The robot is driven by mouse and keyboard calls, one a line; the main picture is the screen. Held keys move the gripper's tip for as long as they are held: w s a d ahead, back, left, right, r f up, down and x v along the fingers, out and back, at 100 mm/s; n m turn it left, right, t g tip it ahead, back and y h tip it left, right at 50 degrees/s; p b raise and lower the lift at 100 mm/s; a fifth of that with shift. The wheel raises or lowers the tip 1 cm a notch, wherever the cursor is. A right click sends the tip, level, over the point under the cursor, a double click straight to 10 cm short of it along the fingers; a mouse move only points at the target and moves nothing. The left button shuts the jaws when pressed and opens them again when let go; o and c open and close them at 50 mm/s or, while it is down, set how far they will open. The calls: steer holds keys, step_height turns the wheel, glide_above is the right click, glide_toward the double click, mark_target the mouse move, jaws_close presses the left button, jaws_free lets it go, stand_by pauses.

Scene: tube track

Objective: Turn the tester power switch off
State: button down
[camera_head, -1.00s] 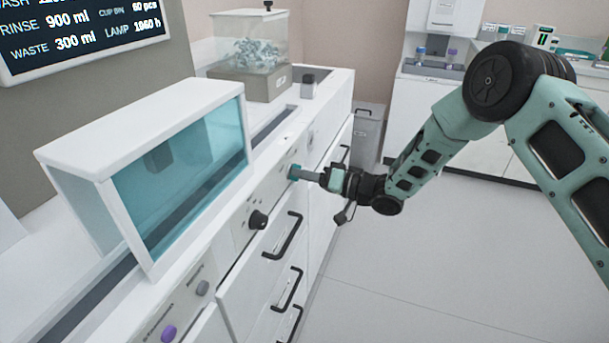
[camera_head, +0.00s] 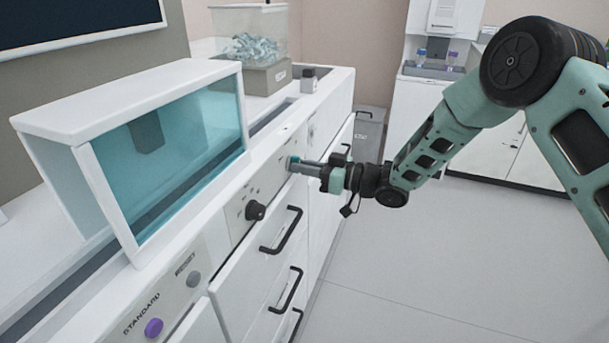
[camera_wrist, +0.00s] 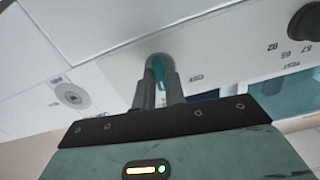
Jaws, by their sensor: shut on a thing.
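The power switch, a small teal lever (camera_wrist: 158,70), sits on the white front panel of the tester. In the wrist view it shows between the fingers of my gripper (camera_wrist: 161,80), which are shut on it. In the head view my gripper (camera_head: 301,163) reaches the panel from the right, and its tips hide most of the switch. The lever's exact angle and its small labels are not readable. The tester's wall display (camera_head: 70,22), cut off at the top left, is dark with no text.
A black knob (camera_head: 255,210) is left of the switch. A purple STANDARD button (camera_head: 153,327) and a grey button (camera_head: 193,279) are nearer. Drawer handles (camera_head: 282,232) stick out below. A teal-windowed hood (camera_head: 165,150) stands on the counter. The floor (camera_head: 430,260) at right is clear.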

steer(key=n+b, duration=0.9)
steer(key=n, duration=0.1)
steer(key=shift+f, duration=0.1)
steer(key=shift+n, duration=0.3)
stand_by(0.3)
steer(key=c, duration=1.5)
jaws_free()
steer(key=shift+o, duration=0.2)
steer(key=shift+d, duration=0.15)
steer(key=v, duration=1.7)
steer(key=shift+p, duration=0.45)
steer(key=shift+d, duration=0.1)
